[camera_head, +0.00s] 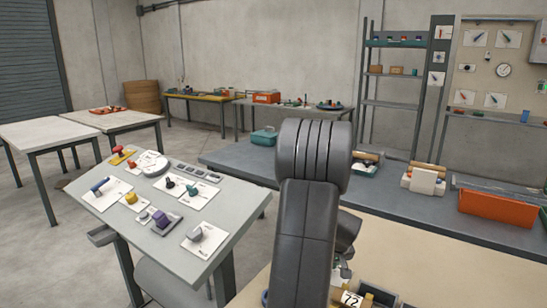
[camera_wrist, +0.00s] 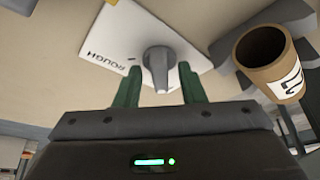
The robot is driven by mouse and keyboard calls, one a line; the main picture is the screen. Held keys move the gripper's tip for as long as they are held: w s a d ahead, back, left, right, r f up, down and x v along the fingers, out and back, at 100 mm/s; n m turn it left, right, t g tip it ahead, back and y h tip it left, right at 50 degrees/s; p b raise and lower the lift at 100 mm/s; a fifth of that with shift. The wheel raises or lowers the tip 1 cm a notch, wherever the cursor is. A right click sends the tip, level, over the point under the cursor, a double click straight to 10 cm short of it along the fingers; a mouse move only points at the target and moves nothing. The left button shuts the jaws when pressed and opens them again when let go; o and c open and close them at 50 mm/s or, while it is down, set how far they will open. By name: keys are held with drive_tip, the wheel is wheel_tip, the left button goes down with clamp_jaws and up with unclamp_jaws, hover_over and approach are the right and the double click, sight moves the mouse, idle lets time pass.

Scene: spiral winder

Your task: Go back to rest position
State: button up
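In the wrist view, my gripper (camera_wrist: 157,75) has two green fingers standing apart. A grey knob (camera_wrist: 156,60) on a white card (camera_wrist: 118,42) marked ROUGH shows between them. There is a gap on each side of the knob, so the gripper is open and holds nothing. I cannot tell how far the fingertips are from the card. In the head view my dark grey arm rises at the centre and hides the gripper and the card.
A sloped panel (camera_head: 232,215) with knobs is left of my arm. A grey bench (camera_head: 235,158) with an orange bin (camera_head: 497,207) lies behind.

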drive_tip(key=shift+s+a+r+m+h+p, duration=0.1)
drive_tip(key=shift+r+m+h+p, duration=0.3)
drive_tip(key=shift+m+p, duration=1.2)
drive_tip(key=shift+n+p, duration=0.4)
drive_tip(key=shift+p, duration=0.6)
